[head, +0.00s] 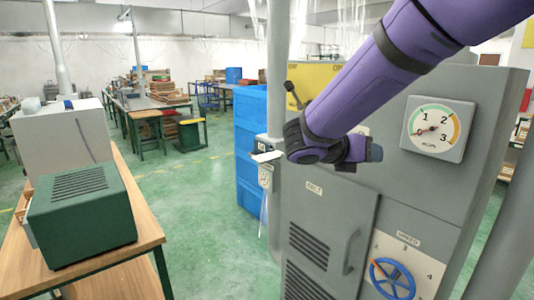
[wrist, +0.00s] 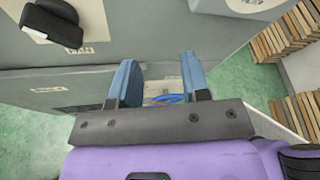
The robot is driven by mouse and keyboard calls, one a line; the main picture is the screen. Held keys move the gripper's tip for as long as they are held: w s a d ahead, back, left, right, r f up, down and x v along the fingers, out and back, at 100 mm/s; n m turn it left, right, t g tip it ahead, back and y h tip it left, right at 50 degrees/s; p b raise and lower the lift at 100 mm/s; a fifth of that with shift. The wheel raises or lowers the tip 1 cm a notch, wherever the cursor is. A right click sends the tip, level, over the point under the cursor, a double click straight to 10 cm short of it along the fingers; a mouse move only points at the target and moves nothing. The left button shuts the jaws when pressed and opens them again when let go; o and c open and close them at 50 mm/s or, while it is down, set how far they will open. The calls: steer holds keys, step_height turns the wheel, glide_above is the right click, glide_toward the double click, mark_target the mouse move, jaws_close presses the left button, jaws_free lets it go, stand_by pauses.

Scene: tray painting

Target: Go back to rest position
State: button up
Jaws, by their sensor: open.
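My purple arm reaches in from the upper right of the head view, in front of a grey machine cabinet (head: 460,190). My gripper (head: 374,153) is beside the cabinet's front, below and left of the gauge. In the wrist view my gripper (wrist: 160,82) has two blue-grey fingers spread apart, with nothing held between them. A blue handwheel (wrist: 168,98) shows beyond the gap, apart from the fingers. The handwheel (head: 392,280) is low on the cabinet in the head view.
The cabinet carries a round gauge (head: 438,129), a door with a handle (head: 350,252) and a black knob (wrist: 52,22). Blue crates (head: 250,130) are stacked behind it. A wooden bench (head: 150,222) holds a green box (head: 80,218) at left. Green floor between is clear.

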steer(key=s+d+m+g+y, duration=0.2)
steer(key=s+d+m+y, duration=0.15)
steer(key=s+m, duration=0.35)
steer(key=s+d+m+g+y, duration=0.2)
steer(key=s+d+m+y, duration=0.1)
steer(key=s+d+m, duration=0.4)
steer(key=s+a+r+m+t+y, duration=0.1)
steer(key=s+a+m+y, duration=0.1)
steer(key=s+m, duration=0.4)
steer(key=s+a+m+t+y, duration=0.2)
steer(key=s+m+y, duration=0.2)
steer(key=s+m, duration=0.2)
steer(key=shift+a+r+m+t+y, duration=0.3)
steer(key=shift+r+m+y, duration=0.05)
steer(key=shift+m, duration=0.25)
steer(key=shift+c, duration=0.3)
